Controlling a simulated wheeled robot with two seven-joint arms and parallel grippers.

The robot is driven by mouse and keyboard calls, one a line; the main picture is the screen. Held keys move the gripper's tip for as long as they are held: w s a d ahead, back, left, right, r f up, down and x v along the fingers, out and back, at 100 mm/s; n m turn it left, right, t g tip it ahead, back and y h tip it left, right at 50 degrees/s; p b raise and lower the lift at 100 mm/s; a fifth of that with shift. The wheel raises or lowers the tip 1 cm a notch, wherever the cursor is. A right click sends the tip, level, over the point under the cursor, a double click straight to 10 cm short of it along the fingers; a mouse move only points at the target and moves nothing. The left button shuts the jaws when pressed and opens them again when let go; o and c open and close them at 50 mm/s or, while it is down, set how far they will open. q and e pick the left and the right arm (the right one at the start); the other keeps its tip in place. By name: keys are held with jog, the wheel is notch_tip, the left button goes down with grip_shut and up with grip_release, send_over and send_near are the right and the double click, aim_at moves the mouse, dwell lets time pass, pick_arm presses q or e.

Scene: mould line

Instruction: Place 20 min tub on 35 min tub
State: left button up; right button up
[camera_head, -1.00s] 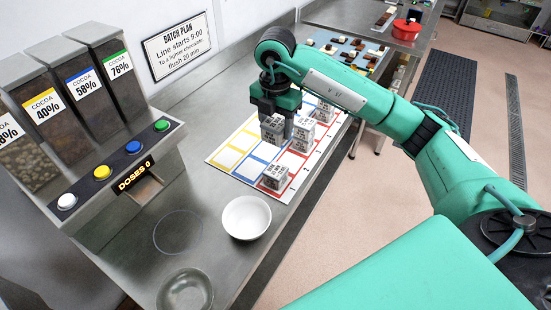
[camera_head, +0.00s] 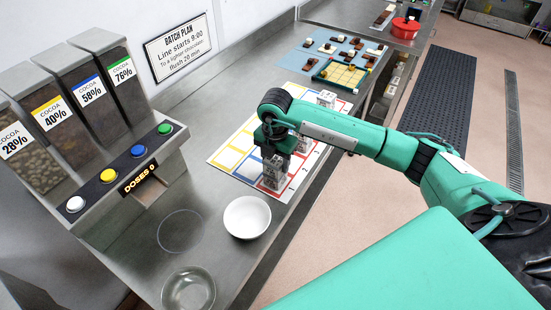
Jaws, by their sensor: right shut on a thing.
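My right gripper (camera_head: 279,151) points down over the near red-outlined end of the white grid mat (camera_head: 233,158). It is shut on a grey printed tub (camera_head: 274,165). Another similar tub (camera_head: 272,183) is directly below it, at the mat's near end. The two overlap in the view, and I cannot tell whether they touch. The print on the tubs is too small to read, so I cannot tell which is the 20 min or 35 min tub. My left gripper is not in view.
Another tub (camera_head: 304,144) stands just behind my gripper, partly hidden, and one (camera_head: 326,98) stands farther back. A white bowl (camera_head: 247,217) and a glass bowl (camera_head: 188,289) are on the near counter. The cocoa dispenser (camera_head: 125,180) stands at left.

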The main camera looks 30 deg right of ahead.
aim_at(276, 159)
jog(key=shift+f, duration=0.2)
jog(key=o, duration=1)
jog(key=shift+r, duration=0.55)
notch_tip(276, 159, up, 11)
jog(key=b, duration=0.4)
jog(key=shift+r, duration=0.15)
